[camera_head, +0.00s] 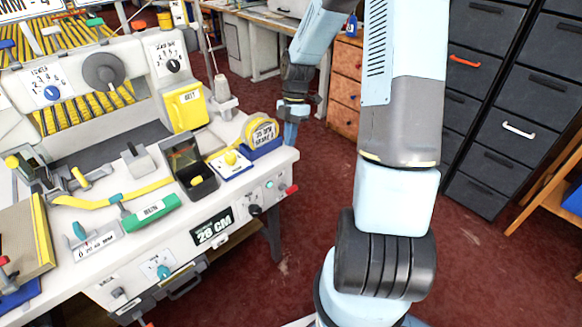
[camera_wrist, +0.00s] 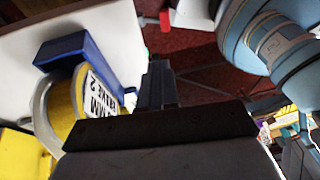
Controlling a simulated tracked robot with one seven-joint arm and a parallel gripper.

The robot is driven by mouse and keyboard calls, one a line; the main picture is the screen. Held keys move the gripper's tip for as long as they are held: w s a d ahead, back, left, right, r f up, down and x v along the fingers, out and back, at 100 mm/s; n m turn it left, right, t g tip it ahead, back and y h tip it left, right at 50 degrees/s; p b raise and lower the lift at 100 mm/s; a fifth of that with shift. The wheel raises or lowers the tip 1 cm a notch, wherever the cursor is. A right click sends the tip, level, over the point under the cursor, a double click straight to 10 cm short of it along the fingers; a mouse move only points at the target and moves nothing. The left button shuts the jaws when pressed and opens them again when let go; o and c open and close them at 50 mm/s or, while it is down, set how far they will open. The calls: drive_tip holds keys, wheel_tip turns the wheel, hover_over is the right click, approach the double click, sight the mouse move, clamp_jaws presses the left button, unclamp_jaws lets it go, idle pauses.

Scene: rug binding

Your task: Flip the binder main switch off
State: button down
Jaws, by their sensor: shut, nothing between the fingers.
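The binder (camera_head: 285,158) is a white bench machine at the left in the head view. Its front panel carries a small teal knob (camera_head: 269,185), a black knob (camera_head: 255,210) and a red-tipped lever (camera_head: 291,189) near the right corner. A larger teal rotary knob (camera_head: 164,272) sits lower left. The labels are too small to read, so I cannot tell which is the main switch. My gripper (camera_head: 291,138) is shut and empty, pointing down just beyond the machine's right end. In the wrist view its fingers (camera_wrist: 160,85) are together, and a red tip (camera_wrist: 165,19) shows past them.
A yellow tape roll (camera_head: 261,132) in a blue holder (camera_head: 262,151) stands at the machine's right end, close to my gripper; it also shows in the wrist view (camera_wrist: 62,108). Dark drawer cabinets (camera_head: 500,110) stand at right. Red floor (camera_head: 310,220) is clear in front.

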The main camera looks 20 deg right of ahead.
approach(291, 189)
drive_tip(key=x, duration=0.4)
drive_tip(key=shift+w+a+f, duration=0.3)
drive_tip(key=shift+a+f, duration=0.05)
drive_tip(key=shift+f, duration=0.05)
drive_tip(key=shift+s+d+f, duration=0.15)
drive_tip(key=shift+s+f, duration=0.15)
drive_tip(key=shift+f, duration=0.2)
drive_tip(key=shift+s+f, duration=0.1)
drive_tip(key=shift+s+t, duration=0.1)
drive_tip(key=shift+t, duration=0.2)
